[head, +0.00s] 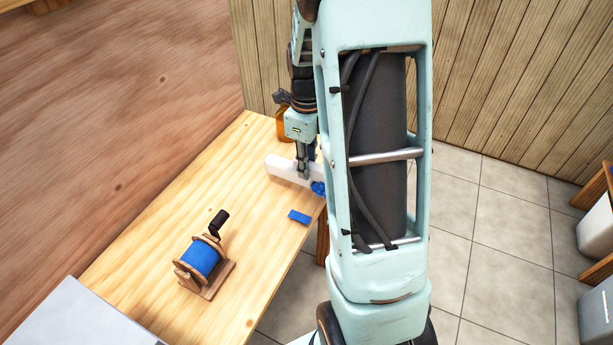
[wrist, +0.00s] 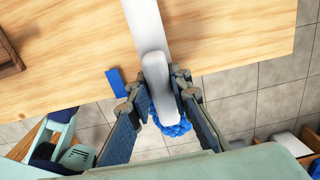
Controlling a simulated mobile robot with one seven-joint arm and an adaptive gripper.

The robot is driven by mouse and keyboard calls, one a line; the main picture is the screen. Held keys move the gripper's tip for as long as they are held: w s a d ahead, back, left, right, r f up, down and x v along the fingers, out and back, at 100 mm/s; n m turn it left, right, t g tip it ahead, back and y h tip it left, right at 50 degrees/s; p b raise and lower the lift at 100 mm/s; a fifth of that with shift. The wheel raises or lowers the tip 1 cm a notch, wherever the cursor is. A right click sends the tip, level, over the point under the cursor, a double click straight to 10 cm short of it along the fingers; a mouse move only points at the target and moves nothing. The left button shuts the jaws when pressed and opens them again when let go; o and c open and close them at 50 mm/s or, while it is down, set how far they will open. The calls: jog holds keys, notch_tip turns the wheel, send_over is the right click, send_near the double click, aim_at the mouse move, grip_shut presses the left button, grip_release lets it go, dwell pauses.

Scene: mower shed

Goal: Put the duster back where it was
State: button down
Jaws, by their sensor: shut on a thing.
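The duster (head: 287,168) has a long white handle and a blue fluffy end. My gripper (head: 304,165) is shut on it near the blue end, at the far right part of the wooden table (head: 170,210). In the wrist view the white handle (wrist: 150,40) runs up the picture from between the fingers of my gripper (wrist: 160,88). The blue fluff shows below the handle, past the table edge and over the tiled floor. I cannot tell whether the duster touches the table. My arm hides part of that end in the head view.
A small flat blue piece (head: 299,217) lies on the table near the edge. A wooden reel with blue winding and a black crank (head: 203,260) stands nearer. An orange jar (head: 284,125) stands behind my gripper. A pale grey surface (head: 75,318) is at lower left.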

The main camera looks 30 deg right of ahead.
jog(key=shift+w+d+f+b, duration=0.1)
jog(key=shift+w+f+b, duration=0.1)
jog(key=shift+f+b, duration=1.35)
jog(key=shift+f+p, duration=0.25)
jog(key=shift+p, duration=0.15)
jog(key=shift+f, duration=0.15)
jog(key=c, duration=1.8)
grip_release()
jog(key=shift+o, duration=0.2)
notch_tip(320, 180, up, 12)
jog(key=shift+r+p, duration=0.2)
jog(key=shift+p, duration=0.4)
